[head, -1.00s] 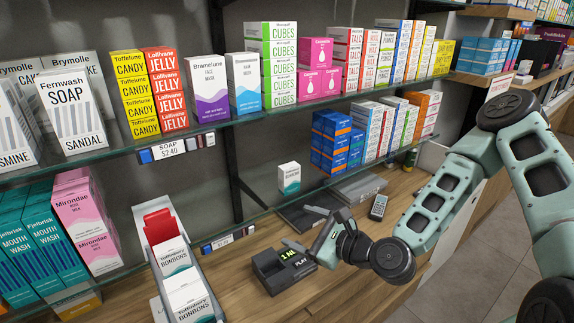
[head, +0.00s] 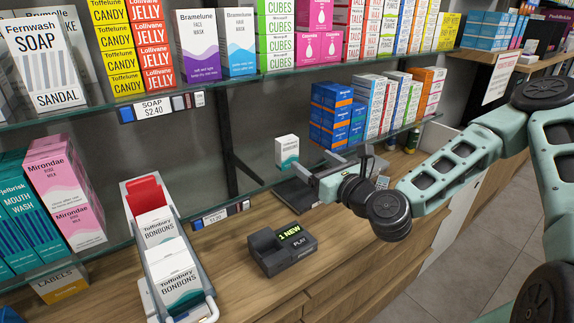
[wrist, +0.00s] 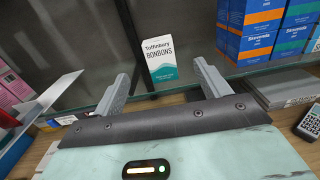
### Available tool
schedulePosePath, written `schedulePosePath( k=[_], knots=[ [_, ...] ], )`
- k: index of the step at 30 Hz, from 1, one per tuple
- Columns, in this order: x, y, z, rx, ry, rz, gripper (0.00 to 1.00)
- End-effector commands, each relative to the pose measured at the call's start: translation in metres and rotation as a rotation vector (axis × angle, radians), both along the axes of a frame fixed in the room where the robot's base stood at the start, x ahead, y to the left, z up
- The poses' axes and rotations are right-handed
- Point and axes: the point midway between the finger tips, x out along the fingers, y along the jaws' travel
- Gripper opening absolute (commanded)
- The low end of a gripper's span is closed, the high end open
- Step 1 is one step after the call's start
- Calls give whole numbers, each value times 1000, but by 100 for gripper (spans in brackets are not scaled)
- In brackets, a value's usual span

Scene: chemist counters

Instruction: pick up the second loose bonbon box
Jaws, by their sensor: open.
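A loose white and teal Toffinbury bonbons box (head: 288,150) stands upright at the back, by the lower glass shelf's edge. In the wrist view the box (wrist: 160,60) shows its front, beyond and between my fingertips, with a gap to them. My gripper (head: 318,167) is open and empty, just right of the box in the head view; it also shows in the wrist view (wrist: 161,72). More bonbons boxes (head: 174,275) lie in a grey sloped dispenser (head: 206,292) at left, with a red piece (head: 146,195) behind them.
Blue boxes (head: 330,117) stand on the lower shelf, right of the loose box. The upper glass shelf (head: 255,78) runs above.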

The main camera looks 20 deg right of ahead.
Motion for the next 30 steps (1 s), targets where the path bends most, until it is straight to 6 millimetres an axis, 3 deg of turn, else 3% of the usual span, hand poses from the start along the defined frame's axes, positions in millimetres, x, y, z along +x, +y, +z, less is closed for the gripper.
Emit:
schedulePosePath(
  k=[16, 18, 24, 30],
  knots=[
    [12, 8, -6, -1, 0, 6, 75],
    [30, 14, 4, 2, 2, 5, 75],
    [66, 24, 4, 2, 3, 5, 75],
    [81, 28, 2, 1, 3, 5, 75]
  ],
)
